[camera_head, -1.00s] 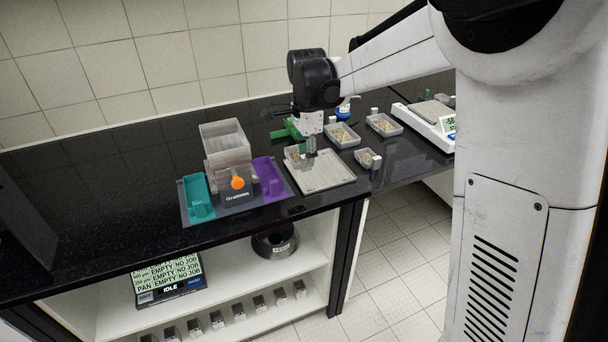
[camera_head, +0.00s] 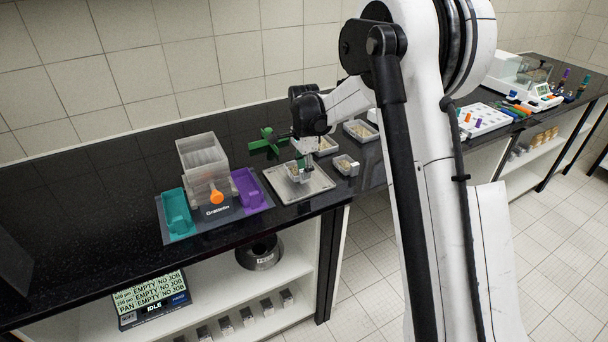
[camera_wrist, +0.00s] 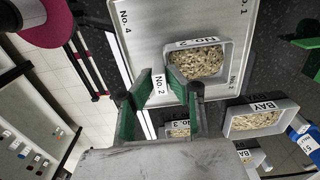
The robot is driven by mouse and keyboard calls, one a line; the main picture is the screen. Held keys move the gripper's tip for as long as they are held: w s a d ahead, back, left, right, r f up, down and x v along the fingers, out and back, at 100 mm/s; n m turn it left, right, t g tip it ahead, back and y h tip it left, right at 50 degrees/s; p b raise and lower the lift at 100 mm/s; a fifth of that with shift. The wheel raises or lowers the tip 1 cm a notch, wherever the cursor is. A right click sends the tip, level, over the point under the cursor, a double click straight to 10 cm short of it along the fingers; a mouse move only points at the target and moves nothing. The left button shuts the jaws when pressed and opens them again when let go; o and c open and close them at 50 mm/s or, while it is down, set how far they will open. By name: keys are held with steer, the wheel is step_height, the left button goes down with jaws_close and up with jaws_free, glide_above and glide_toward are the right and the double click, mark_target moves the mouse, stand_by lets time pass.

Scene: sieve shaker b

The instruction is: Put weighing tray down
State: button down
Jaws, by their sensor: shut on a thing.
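My gripper (camera_head: 301,166) has its green fingers shut on the weighing tray (camera_head: 293,174), a small grey tray of pale granules. It is over the flat metal plate (camera_head: 312,186) on the black bench. In the wrist view my gripper's fingers (camera_wrist: 162,85) are at one end of the weighing tray (camera_wrist: 228,58), which carries a "No. 2" label and looks level. The plate (camera_wrist: 150,30) shows below it with printed position numbers. The fingers hide the gripped part. I cannot tell whether the tray touches the plate.
Other granule trays stand nearby: one at the plate's right (camera_head: 346,166), one behind (camera_head: 326,146) and one farther right (camera_head: 360,130). A "BAY" tray (camera_wrist: 255,121) shows in the wrist view. A Gratein device (camera_head: 203,170) with teal and purple trays stands left. The plate's front is near the bench edge.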

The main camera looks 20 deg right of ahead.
steer(key=shift+f, duration=0.9)
steer(key=shift+f, duration=0.2)
steer(key=c, duration=1.7)
jaws_free()
steer(key=shift+r, duration=0.1)
